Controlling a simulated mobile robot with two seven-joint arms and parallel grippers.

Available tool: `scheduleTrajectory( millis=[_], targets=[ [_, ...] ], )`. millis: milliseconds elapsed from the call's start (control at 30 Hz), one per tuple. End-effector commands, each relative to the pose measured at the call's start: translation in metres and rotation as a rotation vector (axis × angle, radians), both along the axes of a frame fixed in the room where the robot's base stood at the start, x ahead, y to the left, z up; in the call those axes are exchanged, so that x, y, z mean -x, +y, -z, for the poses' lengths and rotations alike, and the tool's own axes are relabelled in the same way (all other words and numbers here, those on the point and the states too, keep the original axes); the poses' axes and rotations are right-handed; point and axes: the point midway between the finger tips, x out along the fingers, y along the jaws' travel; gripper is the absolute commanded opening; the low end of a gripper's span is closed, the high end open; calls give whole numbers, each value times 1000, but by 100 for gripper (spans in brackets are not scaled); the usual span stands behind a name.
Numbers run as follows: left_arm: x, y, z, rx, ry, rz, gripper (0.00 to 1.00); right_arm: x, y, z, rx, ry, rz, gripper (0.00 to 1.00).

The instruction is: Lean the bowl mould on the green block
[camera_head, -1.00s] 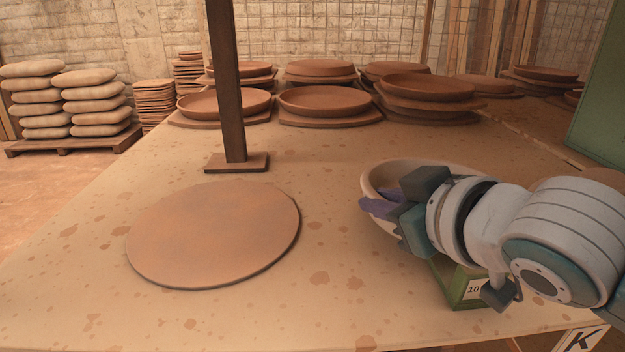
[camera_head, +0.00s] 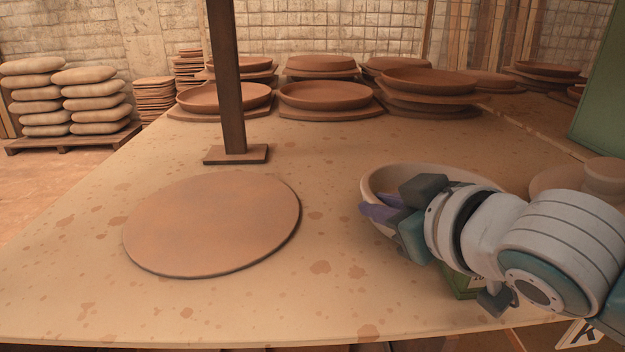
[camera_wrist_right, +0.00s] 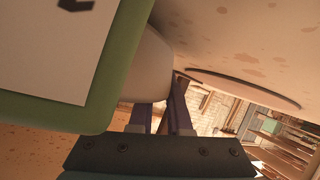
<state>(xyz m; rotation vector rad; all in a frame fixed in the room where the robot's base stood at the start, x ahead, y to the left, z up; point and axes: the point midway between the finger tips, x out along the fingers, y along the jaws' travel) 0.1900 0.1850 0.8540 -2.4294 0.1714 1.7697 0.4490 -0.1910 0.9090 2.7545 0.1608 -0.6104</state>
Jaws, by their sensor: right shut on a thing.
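The bowl mould (camera_head: 376,181) is a pale cream bowl at the right of the table in the head view, its hollow partly showing. My right gripper (camera_head: 380,213) is shut on its near left rim, with purple fingers on the wall. The green block (camera_head: 458,286) stands close by on the near side, mostly hidden under my right arm. In the right wrist view the bowl mould (camera_wrist_right: 150,65) shows beside the green block (camera_wrist_right: 122,75), just past the fingers (camera_wrist_right: 166,112). Whether bowl and block touch, and how far the bowl tilts, I cannot tell. My left gripper is not in view.
A flat round clay disc (camera_head: 212,225) lies at the left of the table. A dark post (camera_head: 228,90) stands behind it. Clay dishes on boards (camera_head: 325,97) line the back. A round pale piece (camera_head: 606,175) stands at the right. The table between disc and bowl is clear.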

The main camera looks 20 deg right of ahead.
Motion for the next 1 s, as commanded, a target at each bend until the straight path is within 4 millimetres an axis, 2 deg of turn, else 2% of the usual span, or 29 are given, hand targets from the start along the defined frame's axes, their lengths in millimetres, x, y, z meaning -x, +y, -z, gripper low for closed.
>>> scheduleTrajectory(
  millis=[233,267,567,867,1000],
  targets=[
    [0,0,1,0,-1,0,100,0,0,2,1,-2,0,0],
    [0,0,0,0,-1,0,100,0,0,2,1,-2,0,18],
    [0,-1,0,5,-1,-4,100,0,0,3,0,0,0,50],
    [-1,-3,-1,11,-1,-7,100,4,0,3,-2,6,1,50],
    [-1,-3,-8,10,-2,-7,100,20,-1,-6,-3,7,0,50]
  ],
)
